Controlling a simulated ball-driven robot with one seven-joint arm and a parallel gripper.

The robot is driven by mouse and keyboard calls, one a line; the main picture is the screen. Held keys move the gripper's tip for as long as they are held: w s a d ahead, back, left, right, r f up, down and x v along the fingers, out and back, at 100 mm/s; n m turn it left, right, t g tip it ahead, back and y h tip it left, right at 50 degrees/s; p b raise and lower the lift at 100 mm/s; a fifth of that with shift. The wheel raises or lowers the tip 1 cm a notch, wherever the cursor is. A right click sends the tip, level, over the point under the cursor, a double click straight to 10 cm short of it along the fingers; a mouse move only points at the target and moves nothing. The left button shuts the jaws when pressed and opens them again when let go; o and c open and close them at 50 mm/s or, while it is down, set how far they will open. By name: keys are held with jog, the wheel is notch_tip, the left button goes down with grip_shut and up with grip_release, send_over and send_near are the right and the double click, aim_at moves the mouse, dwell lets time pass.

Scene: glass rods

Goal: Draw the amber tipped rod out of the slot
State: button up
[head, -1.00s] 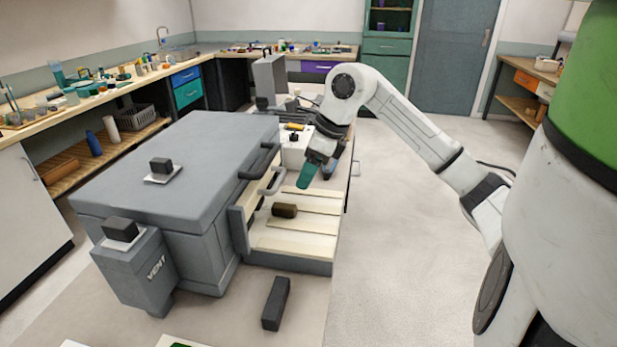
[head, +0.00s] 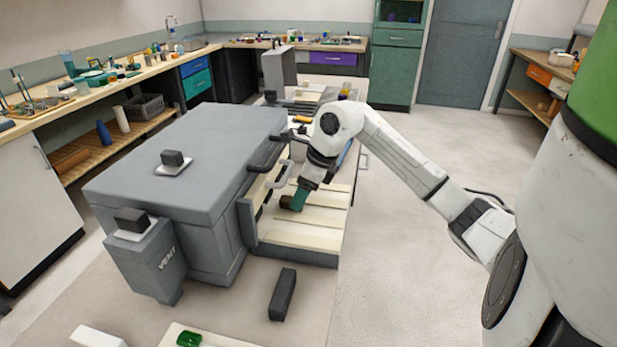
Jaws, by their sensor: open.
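My gripper (head: 294,202), with teal fingers, points down over the cream slotted tray (head: 293,234) at the open front of the grey kiln-like box. A small brown piece (head: 285,202) shows only in part at the fingertips. It may be the amber tip, but I cannot make out a rod. Most of the piece is hidden by the fingers, and I cannot tell whether they touch it. My gripper is open, with nothing seen held. Narrow dark grooves run across the tray.
The big grey box (head: 190,150) stands left of my gripper, its handle (head: 266,152) close to my wrist. A dark block (head: 283,294) lies in front of the tray. A green item (head: 188,339) is at the bottom edge. Floor to the right is clear.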

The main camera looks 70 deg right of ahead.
jog(key=shift+x, duration=0.8)
grip_shut()
